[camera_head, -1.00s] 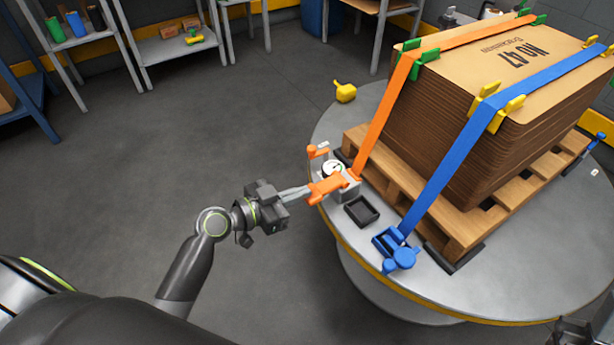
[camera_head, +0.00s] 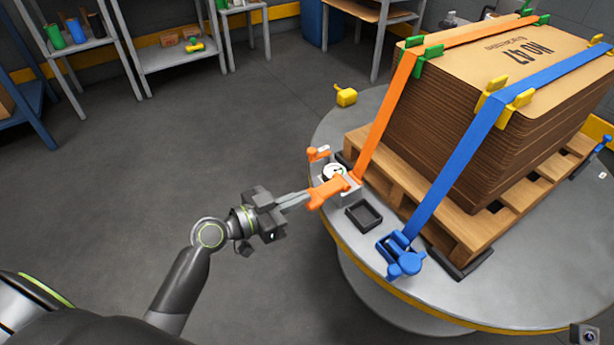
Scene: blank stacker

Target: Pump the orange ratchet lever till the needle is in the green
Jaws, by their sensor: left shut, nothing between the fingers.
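The orange ratchet lever (camera_head: 328,190) sticks out from a grey ratchet block (camera_head: 347,196) at the left edge of the round table. A round white gauge (camera_head: 334,172) sits on that block, partly behind the lever; its needle is too small to read. The orange strap (camera_head: 388,115) runs from there up over the cardboard stack. My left gripper (camera_head: 308,196) is shut, with its fingertips at the outer end of the lever; I cannot tell whether they touch it. Part of my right gripper (camera_head: 585,334) shows at the bottom right corner, its fingers not clear.
A stack of cardboard blanks (camera_head: 490,110) sits on a wooden pallet (camera_head: 480,220) on the round table (camera_head: 500,295). A blue ratchet (camera_head: 402,255) with a blue strap (camera_head: 450,170) and a black tray (camera_head: 364,213) stand nearby. A yellow object (camera_head: 346,95) lies at the back edge.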

